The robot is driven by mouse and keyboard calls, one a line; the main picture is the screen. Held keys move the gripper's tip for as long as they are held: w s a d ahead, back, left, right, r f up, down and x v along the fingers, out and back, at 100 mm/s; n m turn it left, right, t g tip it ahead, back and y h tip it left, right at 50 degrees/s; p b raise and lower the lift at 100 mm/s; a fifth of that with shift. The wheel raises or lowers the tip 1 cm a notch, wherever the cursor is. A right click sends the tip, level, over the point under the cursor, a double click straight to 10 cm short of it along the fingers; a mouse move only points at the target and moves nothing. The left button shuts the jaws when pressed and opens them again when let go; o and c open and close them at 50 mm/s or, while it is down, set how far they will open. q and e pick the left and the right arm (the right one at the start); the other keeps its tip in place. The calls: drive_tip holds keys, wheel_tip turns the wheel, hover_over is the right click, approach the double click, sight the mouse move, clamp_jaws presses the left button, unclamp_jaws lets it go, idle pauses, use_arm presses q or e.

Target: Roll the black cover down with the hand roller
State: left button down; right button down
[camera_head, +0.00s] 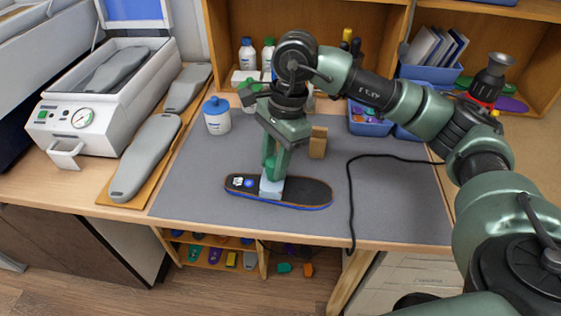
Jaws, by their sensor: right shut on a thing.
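The black cover (305,190) lies on an insole on the grey mat (200,185), its long side running left to right. A blue edge shows along its rim, and a white and a blue mark show near its left end. My right gripper (272,170) points down over the left-middle part of the cover. It is shut on the hand roller (271,187), of which a pale part shows at the cover's surface; whether it presses on the cover I cannot tell. The fingers hide most of the roller's handle. My left gripper is not in view.
A white jar with a blue lid (217,118) and a small wooden block (318,142) stand behind the cover. A black cable (352,200) crosses the mat at right. A press with a gauge (95,110) and grey forms (145,155) stand at left. Blue bins (370,122) are behind.

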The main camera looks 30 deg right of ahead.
drive_tip(key=shift+w+a+r+b, duration=0.1)
drive_tip(key=shift+w+a, duration=0.55)
drive_tip(key=shift+a, duration=0.3)
drive_tip(key=shift+w+a+f+b, duration=0.1)
drive_tip(key=shift+w+a+b, duration=0.05)
drive_tip(key=shift+w+a, duration=0.7)
drive_tip(key=shift+w+a+r+b, duration=0.1)
drive_tip(key=shift+w+a, duration=0.4)
drive_tip(key=shift+a, duration=0.6)
wheel_tip(320, 180, up, 7)
drive_tip(key=p, duration=0.3)
drive_tip(key=shift+p, duration=0.3)
drive_tip(key=shift+w+r, duration=0.15)
